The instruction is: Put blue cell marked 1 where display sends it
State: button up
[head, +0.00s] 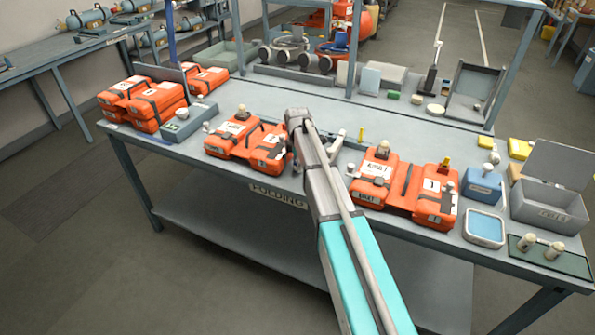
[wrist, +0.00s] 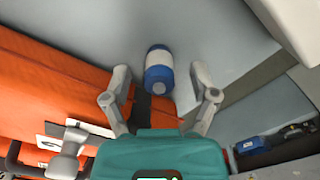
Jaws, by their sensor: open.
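In the wrist view a blue and white cell (wrist: 158,70) lies on the grey bench top, with blue ends and a white middle band. My gripper (wrist: 160,82) is open, one finger on each side of the cell. I see a gap between the cell and each finger. No number on the cell is readable. In the head view my arm hides the cell and most of the gripper. I cannot make out a readable display in either view.
Orange cases stand left (head: 235,135) and right (head: 405,190) of my arm on the bench (head: 300,85). In the wrist view an orange case (wrist: 50,85) lies close to the left finger. At right are a blue box (head: 482,185), a blue-lined tray (head: 484,228) and an open grey bin (head: 548,208).

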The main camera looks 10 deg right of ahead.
jog(key=shift+f+b, duration=0.45)
jog(key=shift+f, duration=0.3)
grip_shut()
dwell(0.4)
